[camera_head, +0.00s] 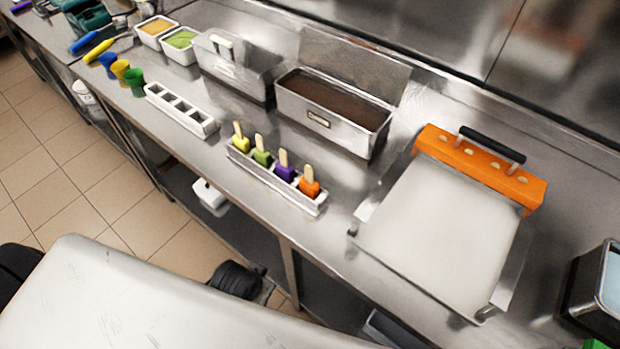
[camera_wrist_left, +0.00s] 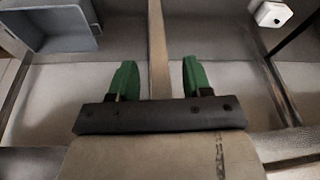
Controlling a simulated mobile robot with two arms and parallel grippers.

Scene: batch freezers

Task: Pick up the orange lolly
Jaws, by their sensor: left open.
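The orange lolly (camera_head: 309,187) stands upright, stick up, at the right end of a pale lolly holder (camera_head: 240,158) on the steel counter. A purple lolly (camera_head: 284,171), a green lolly (camera_head: 262,155) and a yellow lolly (camera_head: 241,141) stand beside it in a row. My left gripper (camera_wrist_left: 158,68) shows in the left wrist view with its green fingers apart and nothing between them. That view shows under-counter structure and no lolly; the gripper is not near the orange lolly. My right gripper is not in view.
Behind the lollies stands a steel tub of brown coating (camera_head: 330,110). An empty white holder (camera_head: 181,108) is to the left. At right are a large tray (camera_head: 445,225) and an orange slotted bar (camera_head: 480,166). A grey bin (camera_wrist_left: 55,25) and white box (camera_wrist_left: 271,13) show under the counter.

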